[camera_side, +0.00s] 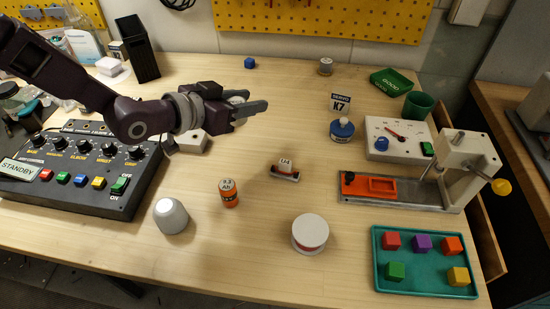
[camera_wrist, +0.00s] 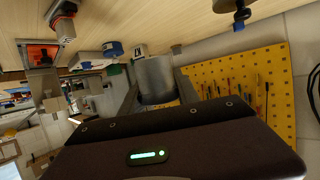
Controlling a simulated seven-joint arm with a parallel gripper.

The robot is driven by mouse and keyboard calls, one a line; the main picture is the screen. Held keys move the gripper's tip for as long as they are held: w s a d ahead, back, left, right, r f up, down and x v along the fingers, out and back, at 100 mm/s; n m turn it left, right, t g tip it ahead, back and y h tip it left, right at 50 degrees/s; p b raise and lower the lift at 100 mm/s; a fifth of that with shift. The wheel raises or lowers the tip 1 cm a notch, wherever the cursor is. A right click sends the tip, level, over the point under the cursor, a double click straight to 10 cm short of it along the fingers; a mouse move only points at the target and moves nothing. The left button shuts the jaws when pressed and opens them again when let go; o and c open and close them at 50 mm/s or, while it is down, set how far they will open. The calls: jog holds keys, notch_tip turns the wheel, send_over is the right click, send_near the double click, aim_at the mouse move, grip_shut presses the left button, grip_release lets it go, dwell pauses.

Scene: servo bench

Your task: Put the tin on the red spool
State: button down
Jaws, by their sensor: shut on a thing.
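My gripper (camera_side: 252,103) is raised over the back-left half of the bench, its fingers pointing right. In the wrist view, my gripper (camera_wrist: 157,82) is shut on a plain grey cylinder, the tin (camera_wrist: 155,80), between its two fingers. In the side view the tin is hard to make out among the grey fingers. The red spool (camera_side: 310,240), with a white round top and a red band below it, stands on the bench at front centre, well right of and nearer the camera than my gripper. Nothing shows on its top.
A green tray (camera_side: 380,284) of coloured cubes is right of the spool. A blue-topped spool (camera_side: 342,129) and orange fixture (camera_side: 368,186) are farther back.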

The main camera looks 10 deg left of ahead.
jog(key=s+d+r+m+g+h, duration=0.2)
jog(key=s+d+m, duration=0.1)
jog(key=s+d, duration=0.55)
jog(key=r+m+g+h, duration=0.2)
jog(key=m+g, duration=0.1)
send_over(325, 226)
jog(key=shift+g, duration=0.5)
notch_tip(325, 226, down, 10)
jog(key=shift+d+r, duration=0.1)
jog(key=shift+h, duration=0.3)
jog(key=shift+f, duration=0.3)
jog(key=c, duration=0.9)
grip_release()
jog(key=shift+r, duration=0.1)
